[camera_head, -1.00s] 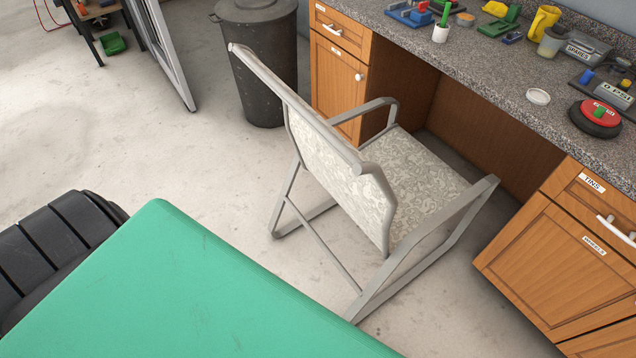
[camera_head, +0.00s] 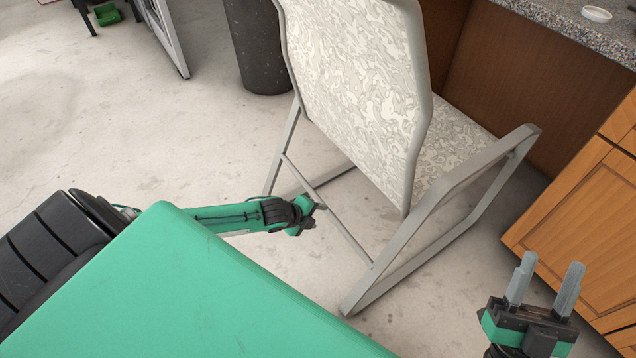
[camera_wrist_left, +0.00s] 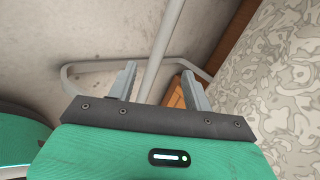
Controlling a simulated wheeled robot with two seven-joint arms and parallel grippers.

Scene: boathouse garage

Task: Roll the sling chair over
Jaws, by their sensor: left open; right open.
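The sling chair (camera_head: 352,85) stands upright on the floor, its patterned back towards me. Its frame is grey tube, with a thin low bar (camera_head: 335,220) running along the side nearest me. My left gripper (camera_head: 318,207) is low beside that bar, its fingers small and partly hidden by its own body. In the left wrist view the open left gripper (camera_wrist_left: 158,82) has a grey tube (camera_wrist_left: 160,45) passing between its fingers in the picture; contact cannot be told. My right gripper (camera_head: 549,265) is open and empty, fingers up, right of the chair's near leg.
A wooden cabinet (camera_head: 580,185) and a granite-look counter (camera_head: 560,22) stand right of and behind the chair. A dark bin (camera_head: 262,50) stands behind it at the left.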

